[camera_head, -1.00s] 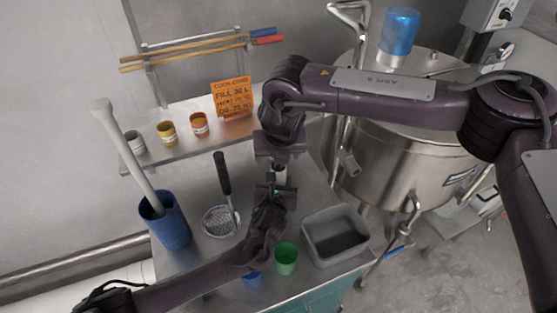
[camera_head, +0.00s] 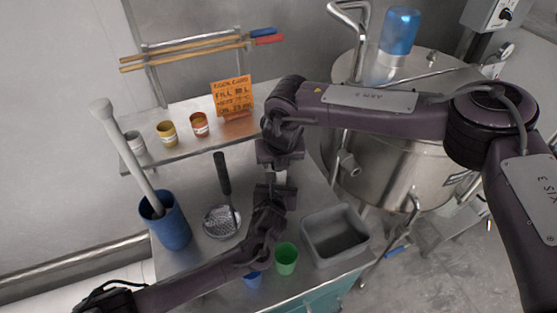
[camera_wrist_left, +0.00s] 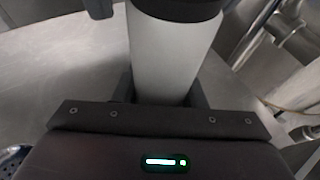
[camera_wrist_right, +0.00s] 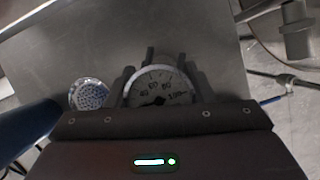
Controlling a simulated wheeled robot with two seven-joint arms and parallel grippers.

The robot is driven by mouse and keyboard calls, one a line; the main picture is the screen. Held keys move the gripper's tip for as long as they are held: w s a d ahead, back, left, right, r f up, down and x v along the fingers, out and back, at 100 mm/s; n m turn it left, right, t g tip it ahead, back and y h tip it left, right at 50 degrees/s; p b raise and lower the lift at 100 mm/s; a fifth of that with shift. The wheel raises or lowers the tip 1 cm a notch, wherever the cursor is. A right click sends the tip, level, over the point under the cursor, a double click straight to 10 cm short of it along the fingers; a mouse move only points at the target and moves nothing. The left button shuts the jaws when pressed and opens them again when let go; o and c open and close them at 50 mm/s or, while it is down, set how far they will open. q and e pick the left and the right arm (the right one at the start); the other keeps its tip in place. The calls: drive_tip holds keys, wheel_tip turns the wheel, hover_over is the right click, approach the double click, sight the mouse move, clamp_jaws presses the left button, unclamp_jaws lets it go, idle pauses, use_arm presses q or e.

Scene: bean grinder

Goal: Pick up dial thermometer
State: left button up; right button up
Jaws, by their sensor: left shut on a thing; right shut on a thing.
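The dial thermometer (camera_wrist_right: 158,86) shows its round white numbered face in the right wrist view, between the two fingers of my right gripper (camera_wrist_right: 160,72), which is shut on it. In the head view the right gripper (camera_head: 280,160) hangs above the bench, and the thermometer cannot be made out there. My left gripper (camera_head: 276,188) is just below it, shut on a pale cylinder (camera_wrist_left: 172,52) with a black top, seen large in the left wrist view. Its lower part is hidden by the gripper.
On the bench are a grey bin (camera_head: 336,235), a green cup (camera_head: 286,258), a blue cup (camera_head: 253,281), a skimmer (camera_head: 222,220) and a blue bucket (camera_head: 166,228) with a long paddle. A shelf (camera_head: 190,142) holds small cups and an orange card (camera_head: 232,96). A steel kettle (camera_head: 390,165) stands right.

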drive_tip(key=shift+r, duration=0.15)
use_arm(q)
drive_tip(key=o, duration=1.3)
drive_tip(key=shift+c, duration=0.2)
use_arm(e)
wheel_tip(320, 180, up, 18)
drive_tip(key=shift+f, duration=0.15)
use_arm(q)
drive_tip(key=v, duration=1.2)
